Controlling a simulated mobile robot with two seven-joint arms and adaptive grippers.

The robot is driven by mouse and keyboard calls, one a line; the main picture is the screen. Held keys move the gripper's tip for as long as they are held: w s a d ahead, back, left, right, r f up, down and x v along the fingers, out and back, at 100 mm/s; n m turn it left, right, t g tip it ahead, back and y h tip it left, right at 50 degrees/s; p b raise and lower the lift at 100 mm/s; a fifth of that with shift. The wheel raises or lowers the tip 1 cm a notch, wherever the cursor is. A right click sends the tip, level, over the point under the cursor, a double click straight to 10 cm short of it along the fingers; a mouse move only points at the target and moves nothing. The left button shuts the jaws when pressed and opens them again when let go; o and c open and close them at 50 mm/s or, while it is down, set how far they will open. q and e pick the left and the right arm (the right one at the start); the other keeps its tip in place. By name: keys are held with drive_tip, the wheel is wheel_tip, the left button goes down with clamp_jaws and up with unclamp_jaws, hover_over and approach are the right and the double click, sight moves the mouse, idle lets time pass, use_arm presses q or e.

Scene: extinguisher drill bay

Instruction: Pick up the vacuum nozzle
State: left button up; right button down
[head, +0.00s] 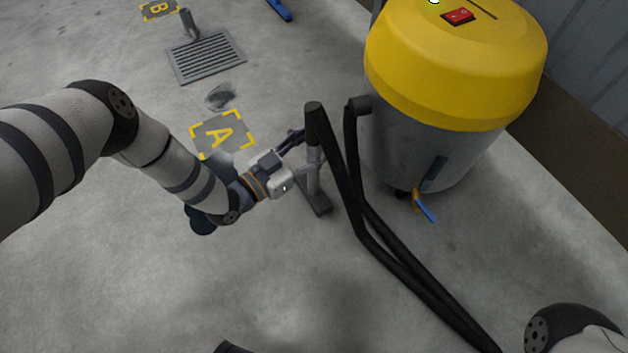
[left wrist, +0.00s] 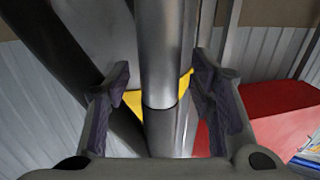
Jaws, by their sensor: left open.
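The vacuum nozzle (head: 313,183) is a grey upright tube with a flat dark foot on the floor, left of the vacuum. A black hose (head: 338,165) joins its top. My left gripper (head: 301,150) is at the tube's upper part, coming from the left. In the left wrist view the nozzle tube (left wrist: 160,60) stands between the two open fingers of my left gripper (left wrist: 160,92), with a gap visible on each side. The nozzle's foot is hidden in that view.
The vacuum (head: 430,150) has a yellow lid (head: 450,75), a red switch (head: 458,16) and a blue-handled valve (head: 425,207). The hose runs across the floor to bottom right. A floor grate (head: 206,57) and an A marking (head: 222,135) lie left. The front-left floor is mostly clear.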

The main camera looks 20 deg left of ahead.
use_arm(q)
clamp_jaws()
drive_tip(key=shift+r, duration=0.15)
